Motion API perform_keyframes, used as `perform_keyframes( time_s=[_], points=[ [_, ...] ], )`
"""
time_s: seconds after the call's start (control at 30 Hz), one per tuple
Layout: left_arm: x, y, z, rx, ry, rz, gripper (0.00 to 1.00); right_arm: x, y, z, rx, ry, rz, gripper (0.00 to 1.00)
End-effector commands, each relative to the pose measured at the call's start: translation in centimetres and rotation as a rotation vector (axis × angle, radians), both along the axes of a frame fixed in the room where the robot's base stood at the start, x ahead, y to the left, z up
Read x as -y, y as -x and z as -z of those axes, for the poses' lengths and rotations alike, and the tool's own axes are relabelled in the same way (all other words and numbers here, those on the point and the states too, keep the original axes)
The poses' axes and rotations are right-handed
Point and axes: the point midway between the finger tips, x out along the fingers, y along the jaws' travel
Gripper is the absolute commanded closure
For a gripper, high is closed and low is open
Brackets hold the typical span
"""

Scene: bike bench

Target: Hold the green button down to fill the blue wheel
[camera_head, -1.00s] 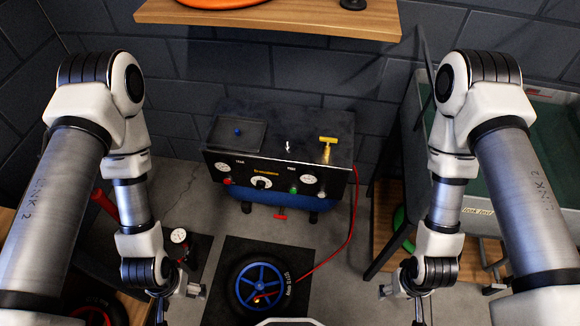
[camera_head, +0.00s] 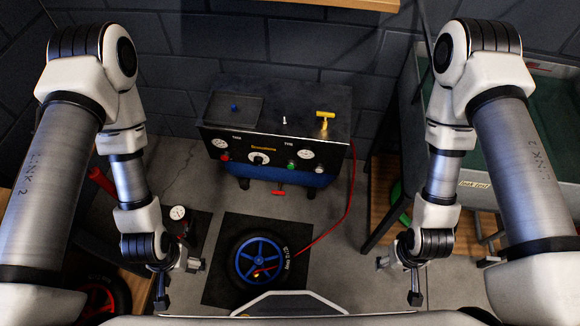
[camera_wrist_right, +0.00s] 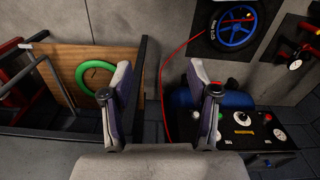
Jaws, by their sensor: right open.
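The green button (camera_head: 291,166) is on the front panel of the dark compressor box (camera_head: 275,105). It also shows in the right wrist view (camera_wrist_right: 277,133), low at the right, with nothing touching it. The blue wheel (camera_head: 240,264), with a black tyre, lies on a dark mat in front of the box. A red hose runs from the box's right side to the wheel. My right gripper (camera_head: 415,298) is right of the wheel, apart from the box; its fingers (camera_wrist_right: 161,95) are spread and empty in the wrist view. My left gripper (camera_head: 162,301) is left of the wheel, its opening unclear.
Two gauges flank a dial (camera_head: 259,158) on the panel, with a red button (camera_head: 225,157) at the left. A yellow T-handle (camera_head: 325,115) stands on top. A small gauge (camera_head: 177,212) sits left of the mat. A bench with a green ring (camera_wrist_right: 84,75) is at the right.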

Motion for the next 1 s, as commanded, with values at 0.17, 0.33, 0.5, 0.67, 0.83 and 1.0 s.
perform_keyframes(
  time_s=[0.17, 0.33, 0.5, 0.67, 0.83, 1.0],
  points=[
    [0.00, 0.00, 0.00, 0.000, 0.000, 0.000, 0.10, 0.00, 0.00, 0.00, 0.000, 0.000, 0.000, 0.40],
    [0.00, 0.00, 0.00, 0.000, 0.000, 0.000, 0.10, 0.00, 0.00, 0.00, 0.000, 0.000, 0.000, 0.58],
    [0.00, 0.00, 0.00, 0.000, 0.000, 0.000, 0.10, 0.00, 0.00, 0.00, 0.000, 0.000, 0.000, 1.00],
    [0.00, 0.00, 0.00, 0.000, 0.000, 0.000, 0.10, 0.00, 0.00, 0.00, 0.000, 0.000, 0.000, 1.00],
    [0.00, 0.00, 0.00, 0.000, 0.000, 0.000, 0.10, 0.00, 0.00, 0.00, 0.000, 0.000, 0.000, 1.00],
    [0.00, 0.00, 0.00, 0.000, 0.000, 0.000, 0.10, 0.00, 0.00, 0.00, 0.000, 0.000, 0.000, 1.00]
  ],
)
